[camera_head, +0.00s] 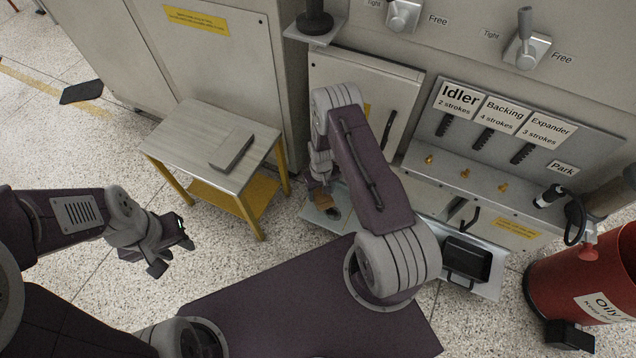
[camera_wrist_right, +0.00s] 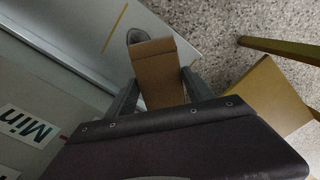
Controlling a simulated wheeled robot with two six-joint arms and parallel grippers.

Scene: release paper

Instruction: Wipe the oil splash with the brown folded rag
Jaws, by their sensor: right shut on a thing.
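The brown folded rag (camera_wrist_right: 158,72) is held between the two fingers of my right gripper (camera_wrist_right: 163,85). In the head view the rag (camera_head: 322,202) shows below the right wrist, at a low grey metal ledge (camera_head: 318,220). A dark oval patch, apparently the oil splash (camera_wrist_right: 135,35), lies on the grey surface just beyond the rag's far edge in the wrist view. It also shows beside the rag in the head view (camera_head: 334,212). I cannot tell whether the rag touches the surface. My left gripper (camera_head: 172,257) is open and empty over the floor.
A small table (camera_head: 190,135) with yellow legs and a grey flat object (camera_head: 231,151) stands left of the right arm. A machine panel with labelled holders (camera_head: 490,110) rises behind. A red bin (camera_head: 570,285) stands at the right.

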